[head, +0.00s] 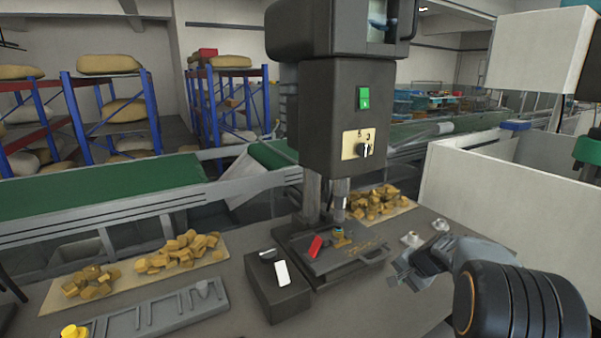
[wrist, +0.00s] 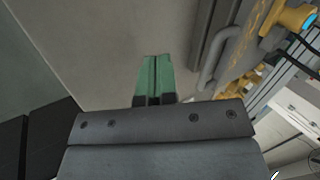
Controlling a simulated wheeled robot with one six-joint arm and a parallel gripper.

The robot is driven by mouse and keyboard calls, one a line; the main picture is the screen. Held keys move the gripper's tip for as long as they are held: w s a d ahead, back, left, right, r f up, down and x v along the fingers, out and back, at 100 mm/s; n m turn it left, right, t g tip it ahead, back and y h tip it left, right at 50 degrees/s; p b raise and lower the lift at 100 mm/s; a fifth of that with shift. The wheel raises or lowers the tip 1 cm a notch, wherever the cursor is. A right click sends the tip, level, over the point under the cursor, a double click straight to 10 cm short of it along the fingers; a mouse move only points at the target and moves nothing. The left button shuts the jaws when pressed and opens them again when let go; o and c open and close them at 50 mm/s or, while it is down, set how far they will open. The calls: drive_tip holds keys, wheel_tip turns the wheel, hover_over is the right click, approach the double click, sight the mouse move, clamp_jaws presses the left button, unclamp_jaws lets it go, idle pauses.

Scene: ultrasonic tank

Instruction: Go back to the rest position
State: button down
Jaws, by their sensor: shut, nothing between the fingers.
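My gripper (head: 407,274) is at the right of the head view, above the right end of the grey worktop (head: 345,305). It is beside the machine's base plate and apart from it. In the wrist view my gripper (wrist: 154,62) shows two green fingertips pressed together, with nothing between them. The tall dark machine (head: 342,110) stands mid-picture with a green switch and a dial on a pale plate. A small brass-coloured piece (head: 341,239) sits on its base plate (head: 335,262), near a red part (head: 315,246).
Brass-coloured pieces lie in piles on a left tray (head: 215,268) and behind the machine. A dark box (head: 276,293) with a white lever stands before the machine. A grey rail (head: 140,318) lies front left. A white panel (head: 480,190) rises at right. Green conveyors (head: 100,186) run behind.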

drive_tip(key=s+a+r+n+h+p, duration=0.1)
drive_tip(key=s+a+r+n, duration=0.2)
drive_tip(key=s, duration=0.5)
drive_tip(key=s+a+r+n+g+h+p, duration=0.1)
drive_tip(key=s+a+r+n, duration=0.2)
drive_tip(key=s+a, duration=0.2)
drive_tip(key=s+a+r+n+h+p, duration=0.1)
drive_tip(key=s+a+r+n+h, duration=0.1)
drive_tip(key=s, duration=0.9)
drive_tip(key=a+r+n, duration=0.1)
drive_tip(key=a+n, duration=0.1)
drive_tip(key=shift+a, duration=0.35)
drive_tip(key=shift+s, duration=0.1)
